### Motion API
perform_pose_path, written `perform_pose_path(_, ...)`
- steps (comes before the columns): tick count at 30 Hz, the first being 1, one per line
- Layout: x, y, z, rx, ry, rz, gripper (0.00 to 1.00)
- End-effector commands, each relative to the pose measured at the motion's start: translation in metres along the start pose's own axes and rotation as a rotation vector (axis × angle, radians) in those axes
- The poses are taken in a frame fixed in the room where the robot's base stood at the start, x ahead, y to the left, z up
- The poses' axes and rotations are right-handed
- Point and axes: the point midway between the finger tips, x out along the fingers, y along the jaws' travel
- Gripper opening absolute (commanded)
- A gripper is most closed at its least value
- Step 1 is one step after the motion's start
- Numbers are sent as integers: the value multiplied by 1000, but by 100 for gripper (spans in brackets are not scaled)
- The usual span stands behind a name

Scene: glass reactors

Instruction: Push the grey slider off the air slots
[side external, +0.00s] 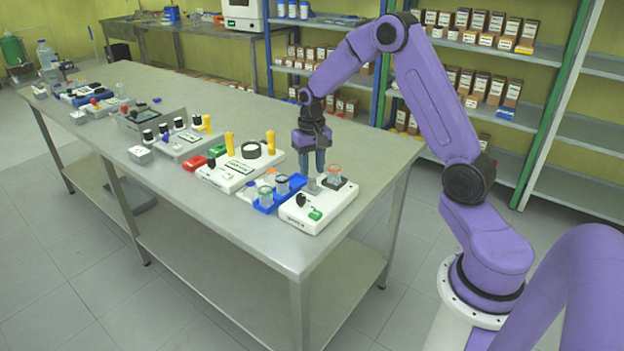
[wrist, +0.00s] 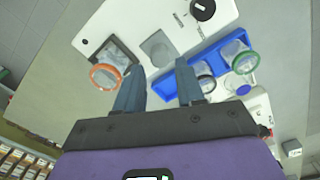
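A white device (side external: 322,211) stands at the near right end of the bench, with a black knob and a green part on its front. It also shows in the wrist view (wrist: 176,18), where a grey rounded patch (wrist: 158,47) lies on its top. I cannot tell whether this patch is the slider, and no air slots can be made out. My gripper (side external: 313,176) points down over the device, close to its top; I cannot tell if it touches.
A glass jar with an orange rim (wrist: 106,76) sits in a black square on the device, close to one finger. A blue rack (side external: 265,205) with glass jars stands beside the device. More devices (side external: 240,166) line the bench to the left. Bare bench (side external: 372,150) lies to the right.

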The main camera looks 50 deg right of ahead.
Motion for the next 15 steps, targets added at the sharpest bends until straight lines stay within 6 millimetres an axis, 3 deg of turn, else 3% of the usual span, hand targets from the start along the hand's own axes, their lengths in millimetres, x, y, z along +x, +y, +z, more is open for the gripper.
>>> perform_pose_path(6,32,0,0,-1,-2,1,38)
perform_pose_path(15,46,0,0,-1,1,0,38)
